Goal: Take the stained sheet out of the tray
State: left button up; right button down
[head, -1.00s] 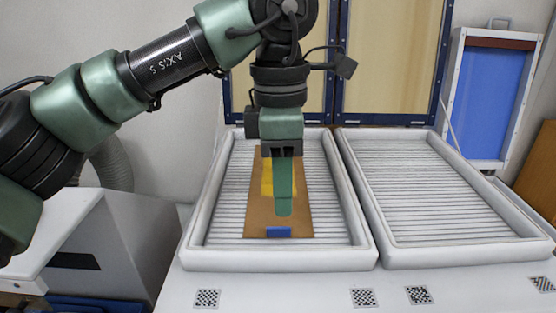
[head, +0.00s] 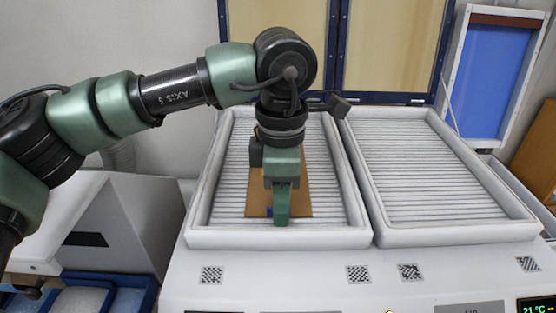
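The brown sheet (head: 302,199) lies in the left tray (head: 203,236), on its ribbed floor. My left gripper (head: 282,221) points down over the near end of the sheet and is seen edge-on. Its fingers overlap in this view, so I cannot tell whether they are open or touch the sheet. A small blue patch (head: 270,212) at the sheet's near edge is partly hidden behind the fingers. My arm and gripper cover most of the sheet's middle, including nearly all of its yellow stain. My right gripper is out of view.
A second ribbed tray (head: 460,235) stands empty on the right, beside the left one. Checkered markers (head: 358,273) line the white front ledge. Yellowish panels in blue frames (head: 395,45) stand behind the trays. A blue bin (head: 62,300) is at the lower left.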

pick_arm(q)
grip_shut()
jog(key=shift+r, duration=0.15)
